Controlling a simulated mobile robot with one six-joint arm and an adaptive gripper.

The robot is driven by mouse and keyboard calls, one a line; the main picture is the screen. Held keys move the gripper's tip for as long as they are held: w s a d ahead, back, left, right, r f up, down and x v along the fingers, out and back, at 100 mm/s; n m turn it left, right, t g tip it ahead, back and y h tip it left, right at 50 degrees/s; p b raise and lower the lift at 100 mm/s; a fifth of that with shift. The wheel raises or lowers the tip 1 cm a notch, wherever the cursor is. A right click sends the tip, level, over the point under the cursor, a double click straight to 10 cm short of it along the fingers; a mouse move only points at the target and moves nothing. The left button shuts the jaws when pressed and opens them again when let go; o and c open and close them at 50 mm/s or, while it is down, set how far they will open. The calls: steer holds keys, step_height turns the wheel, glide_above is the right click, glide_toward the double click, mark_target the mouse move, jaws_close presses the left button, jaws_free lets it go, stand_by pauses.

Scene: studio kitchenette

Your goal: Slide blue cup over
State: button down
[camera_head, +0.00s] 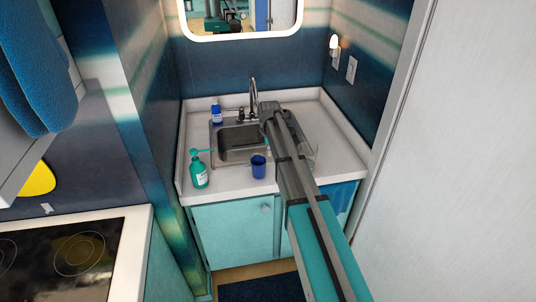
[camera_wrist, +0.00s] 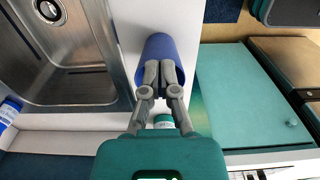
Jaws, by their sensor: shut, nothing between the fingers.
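The blue cup (camera_head: 258,167) stands upright on the white counter (camera_head: 232,186), between the sink's front rim and the counter's front edge. In the wrist view the cup (camera_wrist: 158,45) lies straight beyond my fingertips. My gripper (camera_wrist: 165,66) is shut, with its two fingers together and nothing between them. The fingertips overlap the cup's near side in the picture; I cannot tell whether they touch it. In the head view my arm covers the area right of the cup, and I cannot make out the fingers there.
A green pump bottle (camera_head: 199,172) stands left of the cup. A blue bottle (camera_head: 216,112) is at the sink's back left corner. The steel sink (camera_head: 238,152) with its faucet (camera_head: 253,95) lies behind the cup. Teal cabinet doors (camera_head: 235,232) are below the counter edge.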

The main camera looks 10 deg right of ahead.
mark_target(269, 174)
steer(key=shift+f+b, duration=4.3)
steer(key=shift+f, duration=0.2)
